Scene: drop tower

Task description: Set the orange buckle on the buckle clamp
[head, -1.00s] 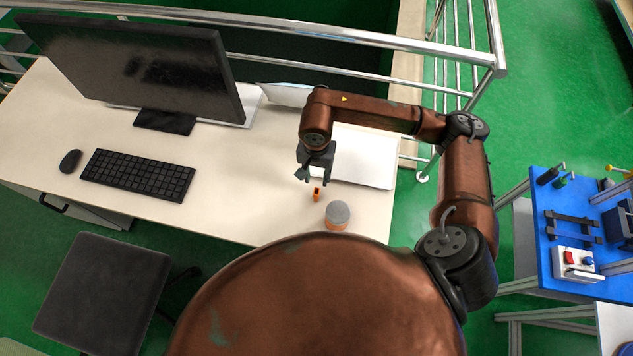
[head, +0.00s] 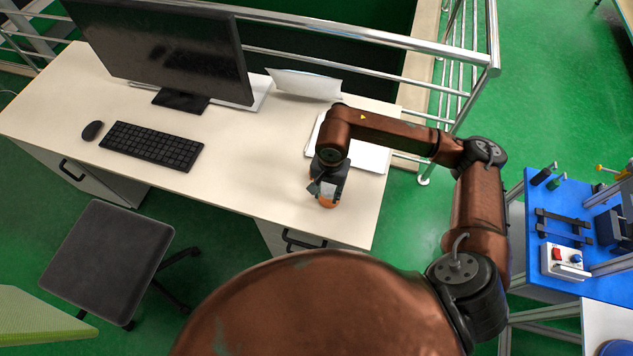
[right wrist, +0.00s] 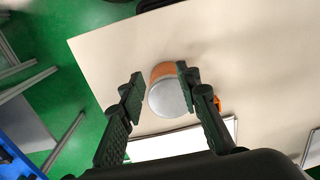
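The orange buckle (right wrist: 217,103) shows as a small orange piece on the white desk in the right wrist view, partly hidden behind a finger. In the head view my right gripper hides it. My right gripper (head: 325,188) is open and points down over the desk. In the right wrist view its fingers (right wrist: 160,87) stand either side of an orange cylinder with a grey top (right wrist: 168,98); I cannot tell whether they touch it. I cannot pick out the buckle clamp for certain; fixtures stand on the blue table (head: 538,205) at right. My left gripper is not in view.
The desk (head: 240,185) also holds a monitor (head: 165,50), a keyboard (head: 152,145), a mouse (head: 92,130) and papers. A metal railing (head: 400,43) runs behind it. A stool (head: 100,260) stands in front.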

